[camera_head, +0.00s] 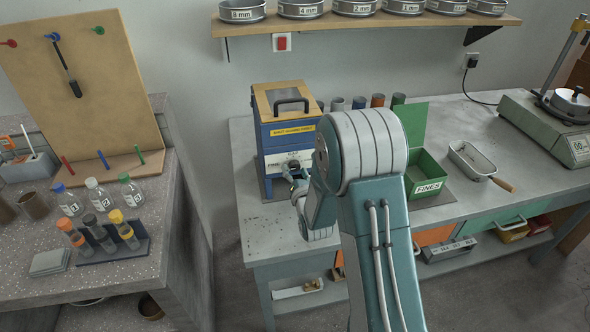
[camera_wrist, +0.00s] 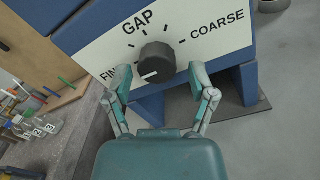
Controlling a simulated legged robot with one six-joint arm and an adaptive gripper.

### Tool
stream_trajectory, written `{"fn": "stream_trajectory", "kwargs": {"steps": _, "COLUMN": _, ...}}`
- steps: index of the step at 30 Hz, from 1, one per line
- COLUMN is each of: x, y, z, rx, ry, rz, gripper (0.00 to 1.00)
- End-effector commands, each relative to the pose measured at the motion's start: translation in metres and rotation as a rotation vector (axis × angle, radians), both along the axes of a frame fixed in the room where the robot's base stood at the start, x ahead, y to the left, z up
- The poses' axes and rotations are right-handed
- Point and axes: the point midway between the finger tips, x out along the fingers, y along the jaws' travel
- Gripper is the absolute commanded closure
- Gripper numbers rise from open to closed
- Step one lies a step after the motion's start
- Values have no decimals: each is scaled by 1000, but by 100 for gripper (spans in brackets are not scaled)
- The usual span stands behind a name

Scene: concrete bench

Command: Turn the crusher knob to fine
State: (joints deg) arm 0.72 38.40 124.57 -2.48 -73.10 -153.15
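The blue crusher (camera_head: 290,125) with a wooden top and a black handle stands on the bench. Its white front panel reads GAP, with FINE at left and COARSE at right in the wrist view. The dark round knob (camera_wrist: 156,62) sits mid-panel among black tick marks. A white mark shows on the lower left of the knob, on the FINE side; its exact alignment is unclear. My gripper (camera_wrist: 160,76) is open, with one finger on each side of the knob. I cannot tell whether the fingers touch it. In the head view my gripper (camera_head: 296,180) is at the panel.
A green FINES box (camera_head: 427,182) stands right of my arm, with a metal scoop (camera_head: 472,158) beyond it. A row of small cylinders stands behind. A shelf of sieves (camera_head: 365,20) hangs above. The left bench holds bottles (camera_head: 98,195) and a tube rack.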

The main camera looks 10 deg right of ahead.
Motion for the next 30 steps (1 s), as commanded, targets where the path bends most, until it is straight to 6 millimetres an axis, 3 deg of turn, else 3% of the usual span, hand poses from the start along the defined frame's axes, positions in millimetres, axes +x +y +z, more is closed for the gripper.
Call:
{"fn": "stream_trajectory", "kwargs": {"steps": 10, "x": 0, "y": -1, "z": 4, "rx": 1, "ry": -10, "rz": -2, "gripper": 21}}
{"fn": "stream_trajectory", "kwargs": {"steps": 14, "x": -10, "y": -1, "z": 4, "rx": 1, "ry": -10, "rz": -2, "gripper": 21}}
{"fn": "stream_trajectory", "kwargs": {"steps": 24, "x": -79, "y": -2, "z": 1, "rx": 0, "ry": -6, "rz": -2, "gripper": 21}}
{"fn": "stream_trajectory", "kwargs": {"steps": 30, "x": -109, "y": -3, "z": 1, "rx": 0, "ry": -7, "rz": -1, "gripper": 21}}
